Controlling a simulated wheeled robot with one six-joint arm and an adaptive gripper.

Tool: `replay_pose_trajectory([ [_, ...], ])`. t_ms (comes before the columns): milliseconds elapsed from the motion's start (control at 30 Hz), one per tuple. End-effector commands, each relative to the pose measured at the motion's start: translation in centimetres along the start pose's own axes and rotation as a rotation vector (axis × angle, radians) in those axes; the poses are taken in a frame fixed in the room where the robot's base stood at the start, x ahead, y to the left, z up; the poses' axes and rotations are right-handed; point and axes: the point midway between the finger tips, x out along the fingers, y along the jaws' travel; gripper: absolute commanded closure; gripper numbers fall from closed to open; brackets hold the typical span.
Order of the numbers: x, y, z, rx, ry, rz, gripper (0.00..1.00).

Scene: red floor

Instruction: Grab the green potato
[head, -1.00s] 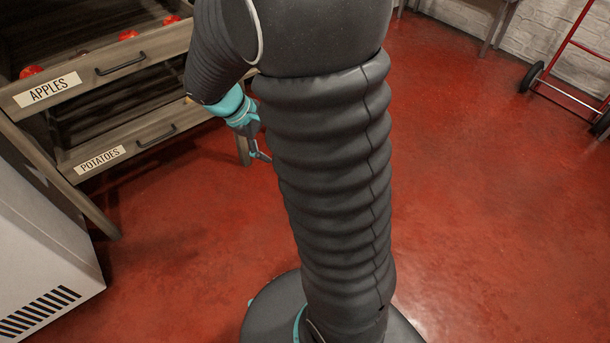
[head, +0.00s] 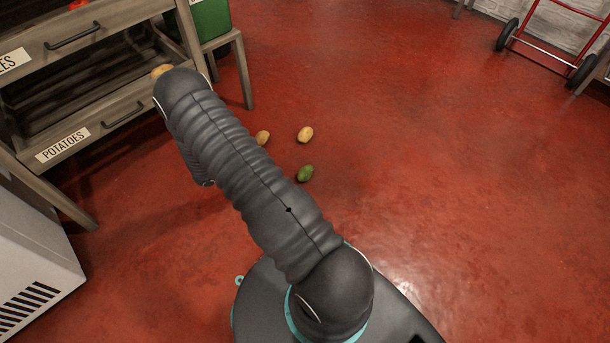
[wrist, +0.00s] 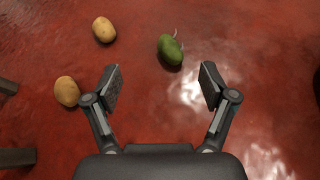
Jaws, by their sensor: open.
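The green potato (head: 305,173) lies on the red floor, to the right of my arm in the head view. In the wrist view the green potato (wrist: 170,49) is ahead of my gripper (wrist: 160,88), beyond the fingertips and roughly in line with the gap between them. Thin pale sprouts show at its top. My gripper is open and empty, its two fingers wide apart and not touching the potato. In the head view my gripper is hidden behind my arm.
Two tan potatoes lie near the green one: one farther back (head: 305,134), one by my arm (head: 262,138). A wooden rack with a drawer labelled POTATOES (head: 62,145) stands left, a green bin (head: 211,18) behind. A red hand truck (head: 545,45) is far right. Floor on the right is clear.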

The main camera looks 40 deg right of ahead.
Motion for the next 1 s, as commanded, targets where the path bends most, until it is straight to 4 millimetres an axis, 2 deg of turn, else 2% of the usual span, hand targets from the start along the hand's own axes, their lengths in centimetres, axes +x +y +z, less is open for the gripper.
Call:
replay_pose_trajectory([
  [33,1.2,-0.7,-2.0,-0.041,-0.015,0.012,0.17],
  [100,2.4,-1.2,-3.7,-0.082,-0.03,0.032,0.17],
  [200,3.5,-1.7,-5.5,-0.125,-0.044,0.054,0.17],
  [300,4.2,-2.1,-6.5,-0.15,-0.052,0.065,0.17],
  [467,5.9,-2.2,-6.8,-0.16,-0.056,0.067,0.17],
  [800,11.6,-1.9,-6.5,-0.158,-0.056,0.067,0.17],
  [1000,13.0,-1.7,-6.4,-0.159,-0.055,0.07,0.17],
])
